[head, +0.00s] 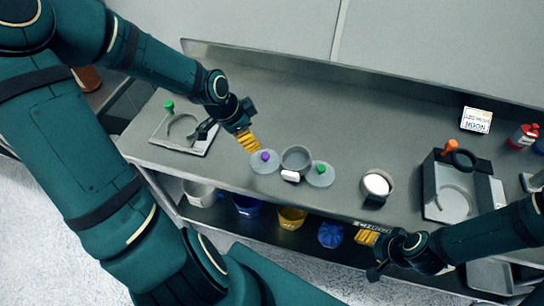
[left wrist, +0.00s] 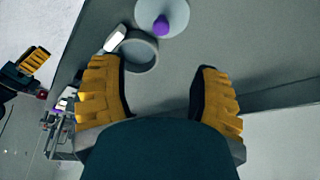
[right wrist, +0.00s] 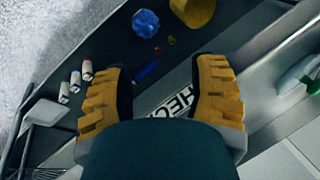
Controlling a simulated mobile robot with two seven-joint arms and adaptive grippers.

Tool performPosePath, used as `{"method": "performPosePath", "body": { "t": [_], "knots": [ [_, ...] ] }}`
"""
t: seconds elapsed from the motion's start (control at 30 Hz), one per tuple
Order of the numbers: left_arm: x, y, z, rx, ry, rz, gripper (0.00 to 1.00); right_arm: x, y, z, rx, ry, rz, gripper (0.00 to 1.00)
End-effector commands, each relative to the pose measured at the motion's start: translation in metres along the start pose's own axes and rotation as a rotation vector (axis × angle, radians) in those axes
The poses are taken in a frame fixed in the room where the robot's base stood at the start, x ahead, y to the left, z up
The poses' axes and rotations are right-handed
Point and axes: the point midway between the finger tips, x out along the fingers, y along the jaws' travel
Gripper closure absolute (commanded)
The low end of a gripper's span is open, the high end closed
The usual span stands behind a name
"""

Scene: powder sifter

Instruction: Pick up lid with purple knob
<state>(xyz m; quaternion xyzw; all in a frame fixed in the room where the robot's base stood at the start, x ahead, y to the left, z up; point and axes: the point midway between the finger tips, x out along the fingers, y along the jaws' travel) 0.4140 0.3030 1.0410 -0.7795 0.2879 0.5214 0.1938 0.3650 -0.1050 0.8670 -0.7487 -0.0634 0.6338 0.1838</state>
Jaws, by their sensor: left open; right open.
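The lid with the purple knob (head: 265,156) lies on the grey bench in the head view, a pale disc just left of a grey ring-shaped sieve (head: 296,159). My left gripper (head: 248,141) is open and empty, close behind and to the left of this lid. In the left wrist view the purple knob (left wrist: 161,25) shows at the top, beyond the two open yellow fingers (left wrist: 160,88), with the sieve beside it. A similar lid with a green knob (head: 320,174) lies right of the sieve. My right gripper (head: 372,256) is open and empty at the bench's front edge.
A tray with a green knob (head: 183,133) stands at the left end. A bowl of white powder (head: 377,186) and a dark stand with an orange knob (head: 452,185) are to the right. Buckets (head: 291,218) sit on the lower shelf.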

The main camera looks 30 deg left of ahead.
Motion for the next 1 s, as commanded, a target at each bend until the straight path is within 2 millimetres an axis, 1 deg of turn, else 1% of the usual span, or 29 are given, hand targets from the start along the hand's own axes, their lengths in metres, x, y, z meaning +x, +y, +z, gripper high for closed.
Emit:
{"method": "performPosePath", "body": {
  "t": [0.03,0.3,0.43,0.67,0.9,1.0],
  "knots": [
    [0.012,0.001,0.001,0.004,0.001,0.002,0.37,0.01,0.004,0.002,0.0,-0.001,0.001,0.42],
    [0.059,0.001,0.001,0.002,0.003,0.003,0.37,0.043,0.015,0.006,0.0,-0.002,0.008,0.42],
    [0.074,0.001,0.001,0.001,0.003,0.001,0.37,0.05,0.018,0.011,-0.003,-0.012,0.007,0.42],
    [0.084,0.0,0.001,-0.001,0.002,0.001,0.37,0.055,0.019,0.014,-0.006,-0.019,0.006,0.42],
    [0.118,0.0,0.006,0.0,0.003,0.002,0.37,0.074,0.027,0.024,-0.011,-0.038,0.004,0.42],
    [0.128,0.0,0.006,0.0,0.003,0.002,0.37,0.079,0.029,0.027,-0.013,-0.044,0.003,0.42]
  ]
}}
